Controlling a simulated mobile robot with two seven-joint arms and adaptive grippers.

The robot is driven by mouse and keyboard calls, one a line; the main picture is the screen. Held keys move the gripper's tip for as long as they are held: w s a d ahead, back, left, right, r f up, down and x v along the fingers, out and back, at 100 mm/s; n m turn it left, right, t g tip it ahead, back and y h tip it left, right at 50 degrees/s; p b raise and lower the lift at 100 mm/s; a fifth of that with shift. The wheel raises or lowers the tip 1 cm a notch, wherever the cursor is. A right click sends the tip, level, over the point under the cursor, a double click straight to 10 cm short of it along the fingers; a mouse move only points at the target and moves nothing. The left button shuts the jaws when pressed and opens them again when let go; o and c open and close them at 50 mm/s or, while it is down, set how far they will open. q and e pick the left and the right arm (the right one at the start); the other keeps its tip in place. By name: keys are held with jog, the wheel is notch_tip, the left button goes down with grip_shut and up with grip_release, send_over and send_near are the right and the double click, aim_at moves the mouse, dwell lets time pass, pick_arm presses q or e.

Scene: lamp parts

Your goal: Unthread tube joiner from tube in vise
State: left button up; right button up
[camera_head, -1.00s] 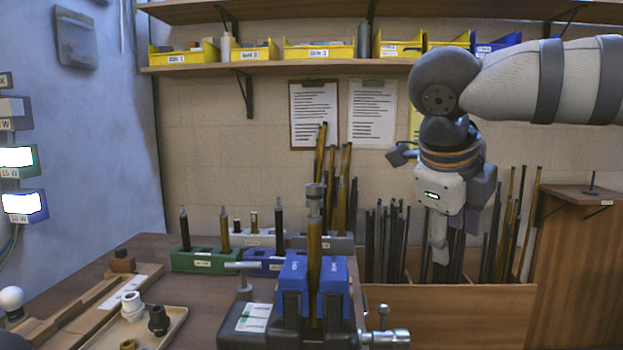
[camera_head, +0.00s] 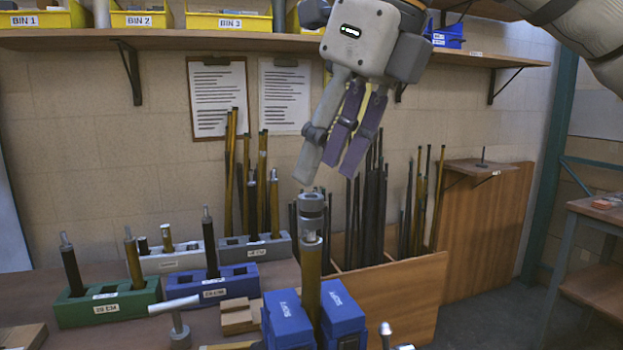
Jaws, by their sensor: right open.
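A brass-coloured tube (camera_head: 312,275) stands upright between the blue jaws of the vise (camera_head: 288,318) at the bottom middle. The grey tube joiner (camera_head: 311,207) sits on top of the tube, with a pale threaded section showing just below it. My right gripper (camera_head: 332,170) comes down from the upper right, tilted, with its fingers apart and nothing between them. Its fingertips are a little above the joiner in the picture; I cannot tell the exact distance in depth. My left gripper is out of the picture.
Green (camera_head: 108,304), blue (camera_head: 213,287) and grey (camera_head: 255,248) tube racks stand left of the vise. Tall tubes (camera_head: 375,210) lean in a wooden bin (camera_head: 400,290) behind. A shelf (camera_head: 150,40) with yellow bins runs above. Open floor lies at the right.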

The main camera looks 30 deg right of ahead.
aim_at(311, 197)
jog(key=b+x, duration=0.1)
jog(key=x, duration=0.4)
jog(key=shift+w+f, duration=0.2)
jog(key=shift+f, duration=0.15)
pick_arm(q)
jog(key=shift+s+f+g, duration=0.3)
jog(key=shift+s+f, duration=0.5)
pick_arm(e)
grip_shut()
jog(key=shift+s+r+n, duration=0.15)
jog(key=shift+r+n, duration=0.05)
jog(key=shift+n, duration=0.1)
jog(key=shift+n+y+p, duration=0.5)
jog(key=shift+n+p, duration=0.2)
jog(key=shift+n, duration=0.2)
jog(key=n+g, duration=0.1)
jog(key=n, duration=0.2)
jog(key=shift+f+y, duration=0.1)
jog(key=shift+y, duration=0.3)
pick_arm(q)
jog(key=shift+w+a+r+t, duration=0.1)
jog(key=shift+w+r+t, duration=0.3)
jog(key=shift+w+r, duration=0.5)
pick_arm(e)
jog(key=shift+n+g, duration=0.4)
jog(key=shift+n, duration=0.3)
